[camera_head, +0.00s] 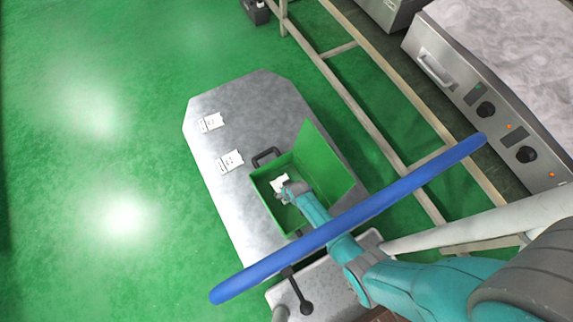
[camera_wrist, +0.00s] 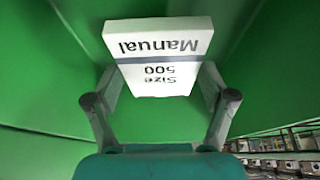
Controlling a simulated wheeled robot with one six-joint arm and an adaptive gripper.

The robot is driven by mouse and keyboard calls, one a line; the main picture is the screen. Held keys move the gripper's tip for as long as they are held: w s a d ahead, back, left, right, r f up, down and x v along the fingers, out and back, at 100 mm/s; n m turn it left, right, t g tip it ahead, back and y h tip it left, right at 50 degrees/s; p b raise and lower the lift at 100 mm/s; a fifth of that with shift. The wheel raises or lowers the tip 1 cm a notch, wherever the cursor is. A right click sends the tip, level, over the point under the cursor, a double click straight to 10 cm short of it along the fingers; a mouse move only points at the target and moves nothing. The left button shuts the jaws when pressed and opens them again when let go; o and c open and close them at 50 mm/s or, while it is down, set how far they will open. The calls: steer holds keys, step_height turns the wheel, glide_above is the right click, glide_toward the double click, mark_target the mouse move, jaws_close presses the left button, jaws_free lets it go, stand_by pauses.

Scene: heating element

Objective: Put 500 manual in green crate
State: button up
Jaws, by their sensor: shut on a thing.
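The 500 manual (camera_wrist: 158,50) is a small white booklet with a dark stripe, and its printing reads "Manual", "Size 500" upside down in the wrist view. My gripper (camera_wrist: 160,98) is shut on it, one finger at each side edge. In the head view the white manual (camera_head: 279,183) and my gripper (camera_head: 286,193) are inside the outline of the open green crate (camera_head: 343,187). Green crate walls (camera_wrist: 60,70) surround the manual in the wrist view. I cannot tell whether the manual touches the crate floor.
The crate stands on a grey metal table (camera_head: 245,105). Two white booklets (camera_head: 211,122) and (camera_head: 230,161) lie on the table to its left. A steel machine with knobs (camera_head: 500,120) stands at the right. Green floor lies open at left.

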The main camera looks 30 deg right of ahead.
steer(key=shift+f, duration=1.85)
steer(key=shift+f, duration=0.1)
steer(key=o, duration=1)
steer(key=shift+o, duration=0.2)
steer(key=v, duration=1.2)
